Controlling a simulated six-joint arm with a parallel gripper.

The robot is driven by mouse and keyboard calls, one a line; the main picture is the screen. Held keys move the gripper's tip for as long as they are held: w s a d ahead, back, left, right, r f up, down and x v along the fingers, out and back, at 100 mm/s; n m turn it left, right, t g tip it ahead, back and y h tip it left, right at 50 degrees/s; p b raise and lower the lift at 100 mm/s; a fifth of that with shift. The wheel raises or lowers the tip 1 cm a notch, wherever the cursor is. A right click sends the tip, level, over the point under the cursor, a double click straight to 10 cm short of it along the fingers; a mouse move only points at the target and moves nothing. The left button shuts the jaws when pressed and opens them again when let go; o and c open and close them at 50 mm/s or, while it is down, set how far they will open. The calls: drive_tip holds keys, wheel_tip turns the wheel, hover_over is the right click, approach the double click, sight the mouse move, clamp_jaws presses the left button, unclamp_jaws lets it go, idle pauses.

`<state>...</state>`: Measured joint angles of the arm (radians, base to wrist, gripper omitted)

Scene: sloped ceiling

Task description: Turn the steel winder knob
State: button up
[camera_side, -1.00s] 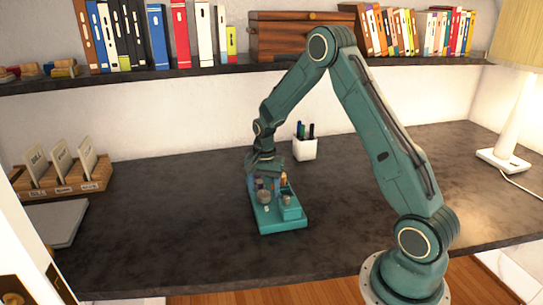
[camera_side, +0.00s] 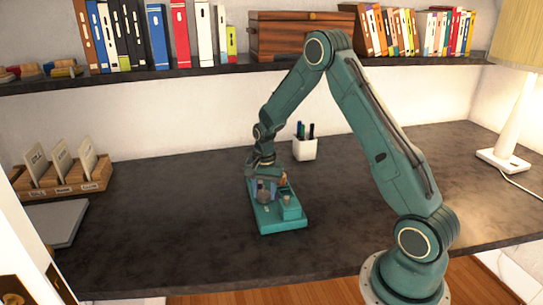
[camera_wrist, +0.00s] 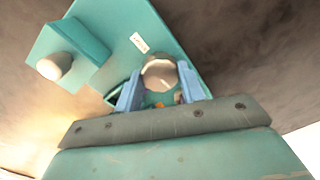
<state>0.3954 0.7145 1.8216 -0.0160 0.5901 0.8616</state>
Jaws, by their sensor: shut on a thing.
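A teal device (camera_side: 282,226) lies on the dark desktop. It also fills the upper part of the wrist view (camera_wrist: 112,22), with a small white label. A second, paler round knob (camera_wrist: 54,66) stands on the raised teal block (camera_wrist: 75,48), clear of the fingers. The knob's lower part is hidden.
A white pen cup (camera_side: 305,149) stands just behind the device. A wooden card holder (camera_side: 70,188) and a grey flat slab (camera_side: 58,222) are at the left. A lamp (camera_side: 503,160) is at the right. The desktop (camera_side: 170,215) around the device is mostly clear.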

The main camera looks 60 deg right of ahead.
drive_tip(key=n, duration=0.5)
drive_tip(key=shift+n, duration=2.3)
drive_tip(key=o, duration=1)
